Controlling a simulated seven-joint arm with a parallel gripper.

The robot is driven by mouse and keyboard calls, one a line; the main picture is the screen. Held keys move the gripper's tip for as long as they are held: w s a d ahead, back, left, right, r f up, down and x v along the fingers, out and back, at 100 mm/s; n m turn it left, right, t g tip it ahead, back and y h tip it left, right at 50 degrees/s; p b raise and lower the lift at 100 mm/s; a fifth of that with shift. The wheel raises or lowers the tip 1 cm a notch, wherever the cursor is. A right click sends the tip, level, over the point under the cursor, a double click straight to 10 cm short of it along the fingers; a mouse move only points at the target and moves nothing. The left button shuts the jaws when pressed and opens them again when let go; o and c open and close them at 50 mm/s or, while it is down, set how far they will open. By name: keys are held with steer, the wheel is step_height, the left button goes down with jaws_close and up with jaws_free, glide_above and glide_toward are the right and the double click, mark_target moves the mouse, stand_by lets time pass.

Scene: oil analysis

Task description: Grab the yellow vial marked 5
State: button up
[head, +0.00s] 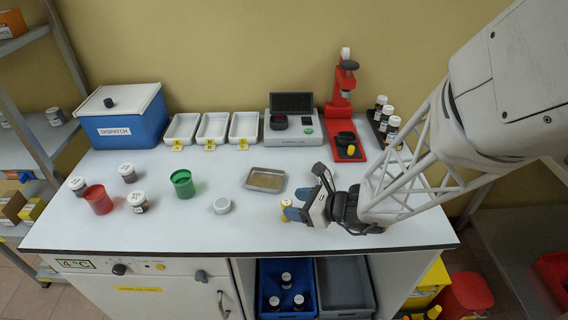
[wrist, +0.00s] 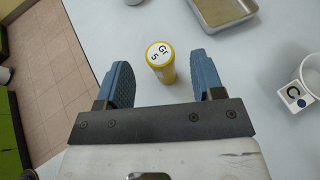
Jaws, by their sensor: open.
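The yellow vial (wrist: 162,68) shows in the wrist view with a white cap marked "Gr 5". It stands on the white worktop between the two blue fingers of my gripper (wrist: 163,82), and neither finger visibly touches it. My gripper is open, with a gap on each side of the vial. In the head view my gripper (head: 292,212) is low over the front right part of the worktop. The vial (head: 285,203) shows there as a small yellow piece beside the blue fingers, partly hidden by them.
A metal tray (head: 265,180) lies just behind the vial. A white cup (head: 222,205) and a green cup (head: 182,183) stand to the left. The worktop's front edge is close.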

mark_target(282, 202)
steer(key=shift+x, duration=2.6)
steer(key=c, duration=1)
steer(key=shift+r, duration=0.1)
steer(key=shift+r, duration=0.55)
steer(key=shift+s+d+r, duration=0.1)
steer(key=shift+s+r, duration=0.1)
steer(key=shift+r, duration=0.35)
steer(key=shift+s+d+r, duration=0.1)
steer(key=shift+s+r, duration=0.15)
steer(key=shift+r, duration=0.3)
steer(key=s+d, duration=0.1)
steer(key=s, duration=0.3)
steer(key=s+d+r, duration=0.1)
steer(key=s+d, duration=0.1)
steer(key=s, duration=0.3)
steer(key=s+d, duration=0.2)
steer(key=s, duration=0.3)
steer(key=shift+s+r, duration=0.15)
steer(key=shift+r, duration=0.05)
